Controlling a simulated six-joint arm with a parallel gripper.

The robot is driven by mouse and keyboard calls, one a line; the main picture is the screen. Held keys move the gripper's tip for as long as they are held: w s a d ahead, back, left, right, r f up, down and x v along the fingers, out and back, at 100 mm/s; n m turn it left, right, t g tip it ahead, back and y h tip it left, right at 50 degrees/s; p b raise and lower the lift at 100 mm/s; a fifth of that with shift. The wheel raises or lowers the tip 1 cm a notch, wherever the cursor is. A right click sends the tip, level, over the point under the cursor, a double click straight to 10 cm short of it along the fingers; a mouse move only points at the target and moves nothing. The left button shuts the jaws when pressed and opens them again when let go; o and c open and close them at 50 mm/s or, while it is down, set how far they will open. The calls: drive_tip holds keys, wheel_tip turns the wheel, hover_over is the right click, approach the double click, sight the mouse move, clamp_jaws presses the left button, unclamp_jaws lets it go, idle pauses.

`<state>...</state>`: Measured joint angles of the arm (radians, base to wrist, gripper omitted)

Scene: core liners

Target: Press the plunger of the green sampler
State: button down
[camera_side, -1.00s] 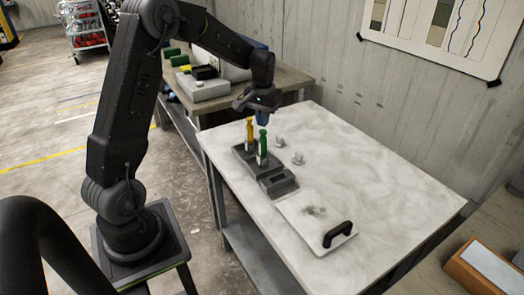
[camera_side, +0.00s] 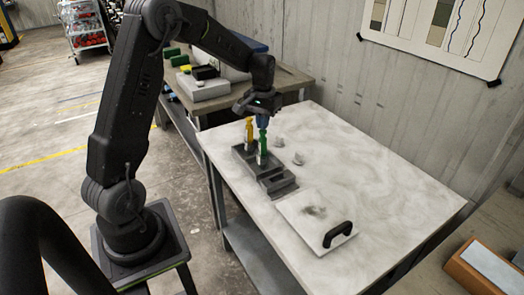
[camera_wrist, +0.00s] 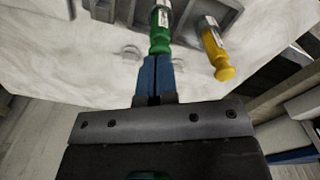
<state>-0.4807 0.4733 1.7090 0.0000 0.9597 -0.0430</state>
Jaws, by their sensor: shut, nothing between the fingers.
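The green sampler (camera_side: 262,150) stands upright in the grey rack (camera_side: 245,163) on the white table. Its green plunger end (camera_wrist: 160,42) shows in the wrist view, right at the tips of my gripper. My gripper (camera_side: 263,124) is above the green sampler, pointing down, with its blue fingers closed together and nothing between them. The fingertips (camera_wrist: 156,60) look to be at the top of the plunger; I cannot tell whether they press on it. A yellow sampler (camera_side: 249,133) stands beside the green one, and its yellow knob (camera_wrist: 225,72) is to the right in the wrist view.
Two small pale pieces (camera_side: 298,158) lie right of the rack. A flat white plate (camera_side: 300,215) with a black handle (camera_side: 338,234) lies towards the front. The right side of the table is clear. A side bench (camera_side: 285,82) with boxes stands behind.

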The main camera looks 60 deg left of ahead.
drive_tip(key=shift+f, duration=0.45)
drive_tip(key=shift+s+f, duration=0.1)
drive_tip(key=shift+f, duration=0.75)
idle(0.4)
drive_tip(key=shift+r, duration=0.1)
drive_tip(key=shift+r, duration=3.55)
